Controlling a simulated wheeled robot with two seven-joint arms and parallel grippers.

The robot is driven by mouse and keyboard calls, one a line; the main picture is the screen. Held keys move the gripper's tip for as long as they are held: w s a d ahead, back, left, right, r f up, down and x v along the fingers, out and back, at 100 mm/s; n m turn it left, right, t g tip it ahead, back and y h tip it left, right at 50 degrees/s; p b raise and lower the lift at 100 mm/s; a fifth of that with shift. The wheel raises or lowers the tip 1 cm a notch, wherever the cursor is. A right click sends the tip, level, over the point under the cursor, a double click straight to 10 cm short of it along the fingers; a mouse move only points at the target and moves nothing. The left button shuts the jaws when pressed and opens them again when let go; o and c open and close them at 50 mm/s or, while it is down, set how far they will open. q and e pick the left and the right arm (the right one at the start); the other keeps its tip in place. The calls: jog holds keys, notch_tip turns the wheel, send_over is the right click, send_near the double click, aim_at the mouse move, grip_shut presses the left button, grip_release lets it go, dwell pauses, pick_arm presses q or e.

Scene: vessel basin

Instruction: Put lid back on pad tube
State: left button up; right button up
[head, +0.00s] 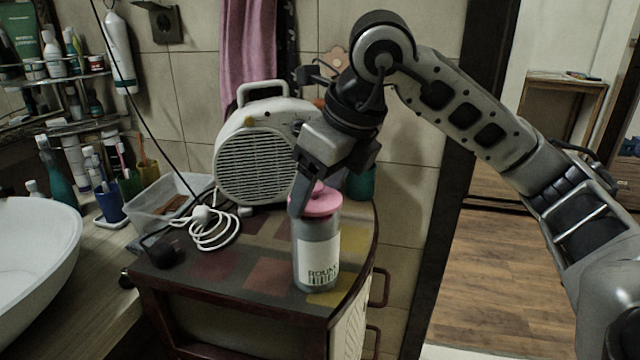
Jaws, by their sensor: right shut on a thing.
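The pad tube (318,254) is a grey, semi-clear cylinder with a white label. It stands upright near the front right of the small cabinet top. The pink lid (322,204) is at the tube's top, in or just above its mouth; I cannot tell if it is fully seated. My right gripper (312,197) reaches down from above and is shut on the lid, its near finger in front of the lid's left side. My left gripper is not in view.
A white fan heater (265,150) stands behind the tube, with a coiled white cable (212,230) to its left. A clear plastic bin (170,205) and a white basin (35,250) lie further left.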

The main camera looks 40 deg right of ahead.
dwell(0.4)
jog(key=o, duration=1.2)
jog(key=shift+r+p, duration=2.85)
jog(key=shift+r, duration=0.7)
grip_shut()
